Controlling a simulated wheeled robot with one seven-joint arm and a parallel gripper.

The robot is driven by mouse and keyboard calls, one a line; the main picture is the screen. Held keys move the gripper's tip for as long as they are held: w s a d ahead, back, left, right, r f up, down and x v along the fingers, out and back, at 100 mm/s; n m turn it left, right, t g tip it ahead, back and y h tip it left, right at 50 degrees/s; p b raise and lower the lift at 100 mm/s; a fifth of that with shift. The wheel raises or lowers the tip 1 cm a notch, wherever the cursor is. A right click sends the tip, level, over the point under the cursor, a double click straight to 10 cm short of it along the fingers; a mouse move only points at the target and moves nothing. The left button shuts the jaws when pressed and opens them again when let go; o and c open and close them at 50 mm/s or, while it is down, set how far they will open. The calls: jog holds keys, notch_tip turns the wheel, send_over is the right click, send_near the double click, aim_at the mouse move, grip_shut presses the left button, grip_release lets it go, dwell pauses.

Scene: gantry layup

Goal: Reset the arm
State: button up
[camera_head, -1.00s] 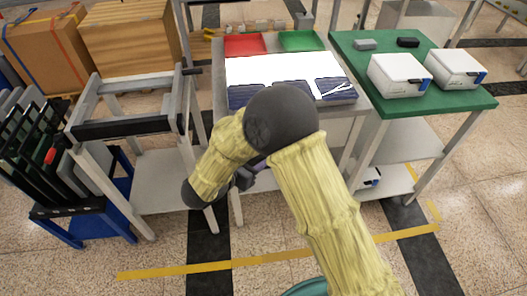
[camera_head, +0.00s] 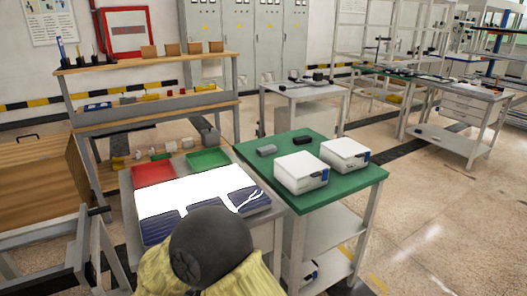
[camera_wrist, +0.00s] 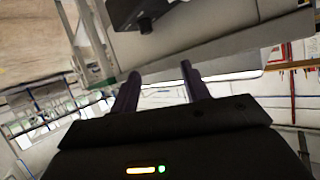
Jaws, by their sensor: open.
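My gripper (camera_wrist: 158,88) shows in the wrist view with its two dark fingers apart and nothing between them. Beyond the fingers is the pale underside or edge of a table-like surface (camera_wrist: 215,40), with a dark block-shaped thing (camera_wrist: 135,12) at the top. In the head view only a dark rounded joint and yellow-covered links of my arm show at the bottom, in front of the near worktable (camera_head: 262,222). The gripper itself is hidden in that view.
The worktable holds a bright white panel with dark blue cells (camera_head: 155,228), a red tray (camera_head: 153,174) and a green tray (camera_head: 208,159). A green-topped table (camera_head: 345,185) to its right carries two white boxes (camera_head: 301,172). A grey frame (camera_head: 50,262) stands at left. Open floor (camera_head: 440,215) lies at right.

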jog(key=w+d+r+n+g+y, duration=0.1)
jog(key=w+d+r+g+y, duration=0.2)
jog(key=d, duration=0.5)
jog(key=w+d+r+n+g+y, duration=0.15)
jog(key=w+d, duration=0.25)
jog(key=d, duration=0.4)
jog(key=s+d+g+h, duration=0.1)
jog(key=s+d+g, duration=0.2)
jog(key=s+d, duration=0.65)
jog(key=s+d+g+h, duration=0.25)
jog(key=s+d, duration=0.45)
jog(key=d, duration=0.6)
notch_tip(320, 180, up, 22)
jog(key=p, duration=2.2)
jog(key=shift+w+a+f+y, duration=0.2)
jog(key=shift+w+a+y, duration=0.1)
jog(key=shift+a, duration=0.1)
